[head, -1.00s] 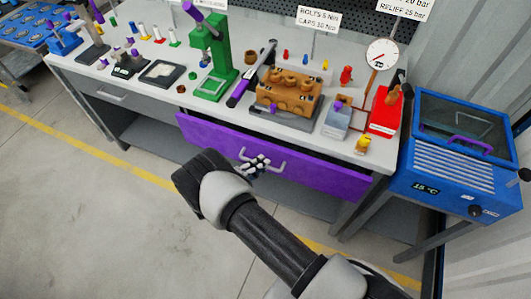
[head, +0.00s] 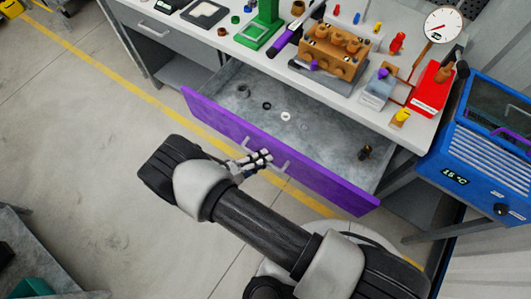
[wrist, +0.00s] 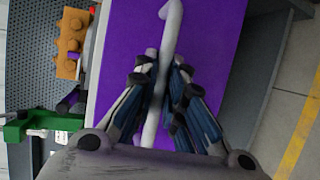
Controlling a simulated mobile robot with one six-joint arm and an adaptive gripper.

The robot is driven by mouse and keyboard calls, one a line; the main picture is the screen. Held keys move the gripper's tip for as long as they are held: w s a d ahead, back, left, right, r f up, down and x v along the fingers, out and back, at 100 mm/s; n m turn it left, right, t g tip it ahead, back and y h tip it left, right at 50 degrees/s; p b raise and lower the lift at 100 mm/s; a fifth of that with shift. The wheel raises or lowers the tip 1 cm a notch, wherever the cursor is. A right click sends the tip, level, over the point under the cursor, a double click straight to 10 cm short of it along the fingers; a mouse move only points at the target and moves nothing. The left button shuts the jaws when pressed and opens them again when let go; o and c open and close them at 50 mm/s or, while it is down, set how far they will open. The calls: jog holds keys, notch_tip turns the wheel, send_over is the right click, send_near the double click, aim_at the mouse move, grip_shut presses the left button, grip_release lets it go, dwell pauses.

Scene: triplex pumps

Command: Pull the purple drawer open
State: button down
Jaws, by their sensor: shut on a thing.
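The purple drawer (head: 325,187) is pulled well out from under the workbench, and its grey interior shows in the head view. Its purple front (wrist: 212,40) fills the middle of the wrist view. A pale grey bar handle (head: 283,168) is on the front; it runs upright through the wrist view (wrist: 172,25). My gripper (head: 262,160) is at the handle, with its fingers on both sides of the bar in the wrist view (wrist: 162,82). It is shut on the handle. The fingers hide part of the bar.
Inside the drawer lie a grey ring (head: 243,91), a black ring (head: 267,105), a white ring (head: 286,116) and a small dark fitting (head: 364,153). The bench top (head: 290,73) holds a brown pump block (head: 335,52). A blue cooler (head: 470,150) stands at right. Floor at left is clear.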

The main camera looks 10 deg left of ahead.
jog(key=shift+a, duration=0.1)
jog(key=c, duration=1.9)
grip_release()
jog(key=shift+s, duration=0.1)
jog(key=v, duration=1.2)
jog(key=shift+r, duration=0.15)
